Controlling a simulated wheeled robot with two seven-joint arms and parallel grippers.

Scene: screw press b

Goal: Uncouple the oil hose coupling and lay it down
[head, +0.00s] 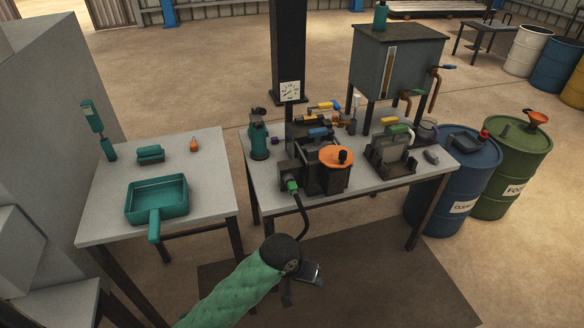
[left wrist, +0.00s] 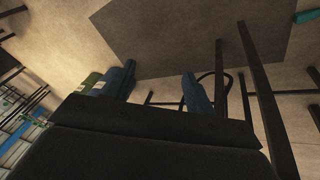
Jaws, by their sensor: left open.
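The oil hose coupling (head: 292,185), with a green collar, is seated on the dark block at the front left of the screw press (head: 320,165). A black hose (head: 304,218) hangs from it past the table's front edge. The hose also shows as a dark loop in the left wrist view (left wrist: 228,82), beyond the right finger. My left gripper (head: 301,284), at the end of the green-sleeved arm, is below and in front of the table, apart from the coupling. Its two fingers (left wrist: 158,72) are spread and empty in the left wrist view. My right gripper is not in view.
The press table (head: 262,195) is crowded with fittings around an orange handwheel (head: 335,156). A side table (head: 215,160) on the left holds a green tray (head: 157,184) and small items, with bare surface between them. Blue (head: 450,195) and green drums (head: 515,170) stand at right.

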